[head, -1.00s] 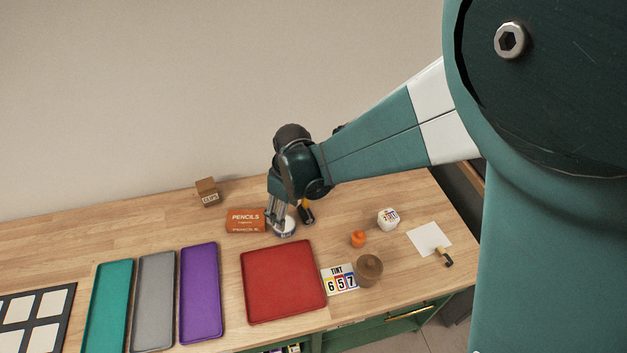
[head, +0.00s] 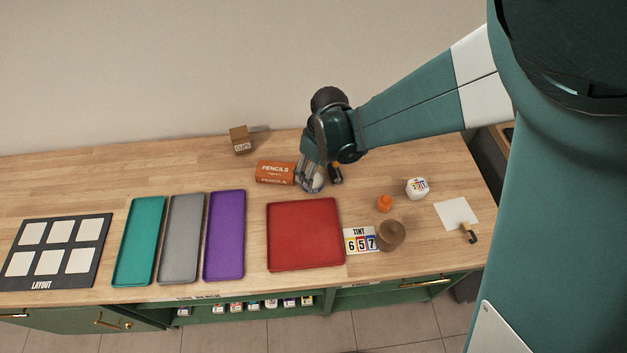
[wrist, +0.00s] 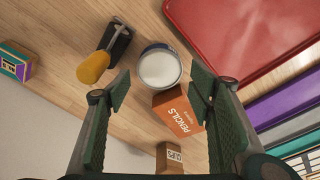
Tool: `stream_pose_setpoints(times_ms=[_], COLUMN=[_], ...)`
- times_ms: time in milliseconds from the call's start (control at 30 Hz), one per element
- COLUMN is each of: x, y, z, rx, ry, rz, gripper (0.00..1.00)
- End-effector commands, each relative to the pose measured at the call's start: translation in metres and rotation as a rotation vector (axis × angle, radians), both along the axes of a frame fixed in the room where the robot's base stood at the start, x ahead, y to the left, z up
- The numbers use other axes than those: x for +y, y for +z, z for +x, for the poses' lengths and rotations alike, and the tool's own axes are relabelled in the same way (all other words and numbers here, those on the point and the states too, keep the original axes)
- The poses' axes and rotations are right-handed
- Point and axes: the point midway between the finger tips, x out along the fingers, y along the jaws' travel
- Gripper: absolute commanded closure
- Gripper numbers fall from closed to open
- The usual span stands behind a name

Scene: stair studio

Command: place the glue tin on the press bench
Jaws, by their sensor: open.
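A round tin with a pale top (wrist: 160,68) stands on the wooden bench; I take it for the glue tin, though its label is not readable here. In the head view the tin (head: 316,188) is partly hidden by my gripper (head: 311,182). In the wrist view my gripper (wrist: 161,88) is open, with a finger to each side and the tin ahead of the fingertips. The tin is not clasped. I cannot tell which surface is the press bench; nothing in view bears that name.
An orange pencils box (head: 275,172) stands close left of the tin. A yellow-and-black handled tool (wrist: 103,55) lies close on its other side. A red tray (head: 304,235) lies in front. A clips box (head: 240,140) stands behind.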

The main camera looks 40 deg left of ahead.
Motion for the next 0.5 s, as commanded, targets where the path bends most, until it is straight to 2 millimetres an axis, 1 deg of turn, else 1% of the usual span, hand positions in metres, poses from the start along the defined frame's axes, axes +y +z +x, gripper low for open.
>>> stream_pose_setpoints(times_ms=[167, 500], x=[0.001, 0.005], y=[-0.009, -0.041], z=[0.0, 0.001], rx=[0.0, 0.0], ry=[0.0, 0.0], rz=[0.0, 0.0], gripper=[0.47, 0.47])
